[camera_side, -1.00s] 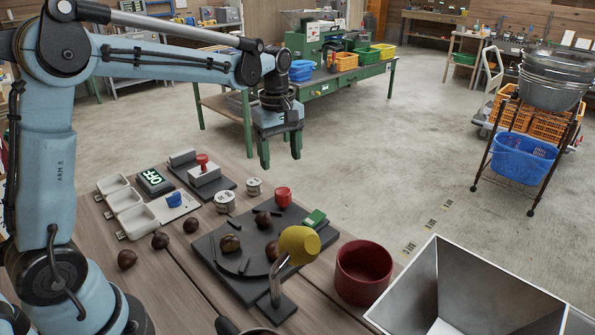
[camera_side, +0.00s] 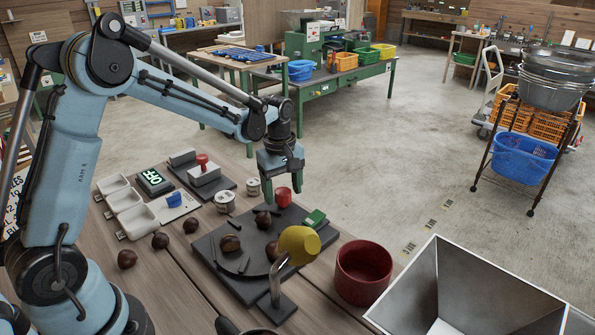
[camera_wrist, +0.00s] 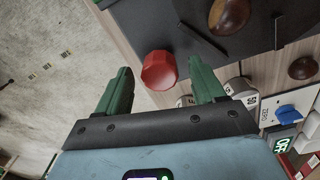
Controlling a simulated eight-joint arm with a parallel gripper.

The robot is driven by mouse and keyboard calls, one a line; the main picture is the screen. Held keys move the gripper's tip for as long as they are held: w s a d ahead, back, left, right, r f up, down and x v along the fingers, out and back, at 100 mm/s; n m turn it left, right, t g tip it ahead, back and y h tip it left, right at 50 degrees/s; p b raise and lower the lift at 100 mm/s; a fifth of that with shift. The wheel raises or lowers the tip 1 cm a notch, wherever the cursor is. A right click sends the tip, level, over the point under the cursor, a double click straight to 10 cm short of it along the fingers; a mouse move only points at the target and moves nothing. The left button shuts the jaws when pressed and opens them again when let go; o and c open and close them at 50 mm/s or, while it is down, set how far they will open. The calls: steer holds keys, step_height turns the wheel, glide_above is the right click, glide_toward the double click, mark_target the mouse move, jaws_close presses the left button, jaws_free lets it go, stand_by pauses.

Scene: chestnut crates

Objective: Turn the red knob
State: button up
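The red knob (camera_side: 284,198) stands at the far corner of the dark base plate (camera_side: 238,290). In the wrist view the faceted red knob (camera_wrist: 159,71) lies between my two green fingertips. My gripper (camera_side: 283,192) points down, with its fingers spread open and empty. In the side view the fingertips are close to the knob's top, one on each side. I cannot tell whether they reach below its top. No contact with the knob shows in the wrist view (camera_wrist: 158,72).
Chestnuts (camera_side: 230,243) and dark bars lie on the plate. A red pot (camera_side: 363,273) is at right. A red-topped handle (camera_side: 202,160) stands further left.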

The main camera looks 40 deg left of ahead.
steer(key=c, duration=1)
steer(key=shift+m, duration=0.3)
steer(key=m, duration=0.7)
steer(key=shift+a, duration=0.1)
steer(key=m, duration=0.3)
steer(key=shift+m, duration=2.2)
